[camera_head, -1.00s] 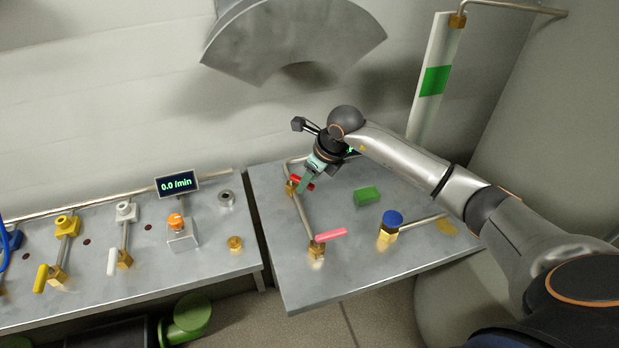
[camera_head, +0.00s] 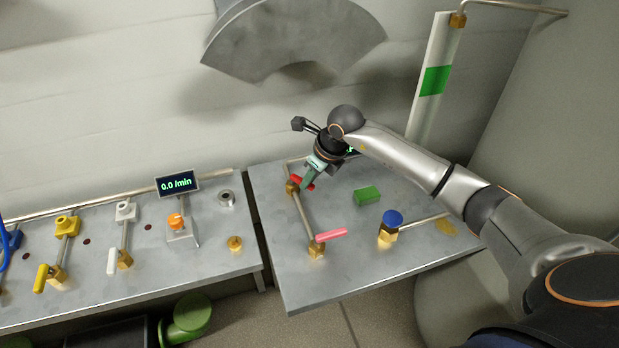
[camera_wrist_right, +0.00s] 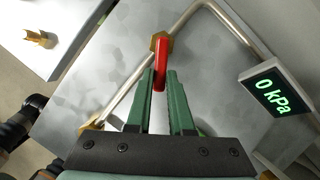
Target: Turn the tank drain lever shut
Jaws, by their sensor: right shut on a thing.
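A red lever (camera_head: 296,179) sits on a brass valve (camera_head: 291,188) at the back left of the right metal table. The lever also shows in the right wrist view (camera_wrist_right: 162,62), running from its brass valve (camera_wrist_right: 158,41) to between the green fingers. My right gripper (camera_head: 307,184) is shut on the red lever near its free end; its fingers also show in the right wrist view (camera_wrist_right: 161,82). A pink lever (camera_head: 331,235) sits on another brass valve at the front of the pipe. No label shows which lever is the tank drain. My left gripper is out of view.
A green block (camera_head: 367,196) and a blue-knobbed valve (camera_head: 391,218) stand right of the pipe. A display reading 0 kPa (camera_wrist_right: 276,97) is close to my right gripper. The left table (camera_head: 205,258) holds several valves and a 0.0 /min display (camera_head: 177,184).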

